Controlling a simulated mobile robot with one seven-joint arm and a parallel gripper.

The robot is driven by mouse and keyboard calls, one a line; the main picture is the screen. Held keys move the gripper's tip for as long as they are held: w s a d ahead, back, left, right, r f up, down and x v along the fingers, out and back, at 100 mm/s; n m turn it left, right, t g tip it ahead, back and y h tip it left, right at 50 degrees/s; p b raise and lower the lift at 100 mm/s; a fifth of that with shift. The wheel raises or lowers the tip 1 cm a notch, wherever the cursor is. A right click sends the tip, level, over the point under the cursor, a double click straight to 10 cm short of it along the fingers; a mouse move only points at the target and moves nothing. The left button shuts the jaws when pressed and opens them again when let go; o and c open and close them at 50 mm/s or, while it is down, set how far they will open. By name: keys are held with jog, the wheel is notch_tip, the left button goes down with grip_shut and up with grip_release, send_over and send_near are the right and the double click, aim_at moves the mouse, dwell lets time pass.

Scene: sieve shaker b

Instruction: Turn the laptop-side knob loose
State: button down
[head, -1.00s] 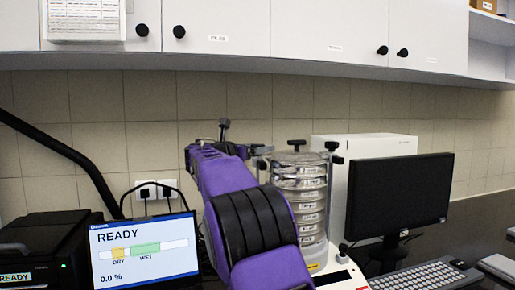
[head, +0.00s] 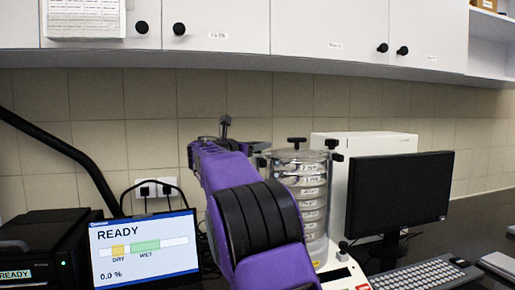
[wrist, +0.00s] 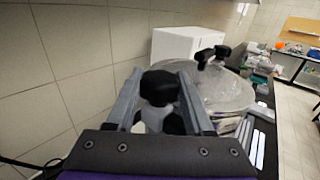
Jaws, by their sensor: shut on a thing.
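The sieve stack (head: 314,205) stands on its white shaker base, with a clear lid on top that also shows in the wrist view (wrist: 222,92). The laptop-side knob (wrist: 158,84) is black and sits between the two grey fingers of my gripper (wrist: 160,78), left of the lid in the wrist view. My gripper is shut on this knob. In the head view my gripper (head: 260,148) is at the stack's upper left, partly hidden by my purple arm, and the held knob cannot be made out. Other black knobs (head: 297,142) (head: 332,144) show on top. The laptop (head: 145,248) reads READY.
A black monitor (head: 400,194) and keyboard (head: 425,278) stand right of the shaker. A white box (head: 365,150) is behind the stack. A black device (head: 40,250) is at the far left. Wall cupboards (head: 215,25) hang above, and the tiled wall is behind.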

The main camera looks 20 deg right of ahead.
jog(key=n+t+y+b, duration=0.1)
jog(key=y+b, duration=0.1)
jog(key=n+t+y+b, duration=0.2)
jog(key=shift+s+d+f+n+t, duration=0.1)
jog(key=shift+d+f+n+t, duration=0.05)
jog(key=shift+n+t, duration=0.15)
jog(key=n+t+y+b, duration=0.1)
jog(key=n+y, duration=0.1)
jog(key=y, duration=0.1)
jog(key=n+t+y+b, duration=0.1)
jog(key=n+y+b, duration=0.1)
jog(key=y, duration=0.1)
jog(key=shift+d+t+y, duration=0.1)
jog(key=shift+t+y, duration=0.2)
jog(key=n+y, duration=0.3)
jog(key=y, duration=0.2)
jog(key=shift+r+n, duration=0.2)
jog(key=shift+n, duration=0.2)
jog(key=shift+r+n+y+p, duration=0.1)
jog(key=shift+n+y+p, duration=0.25)
jog(key=shift+n+y, duration=0.6)
jog(key=shift+n+y+p, duration=0.3)
jog(key=shift+n+y, duration=0.15)
jog(key=shift+y, duration=0.9)
jog(key=shift+g+y, duration=0.3)
jog(key=shift+g, duration=0.2)
jog(key=shift+c, duration=1.4)
grip_release()
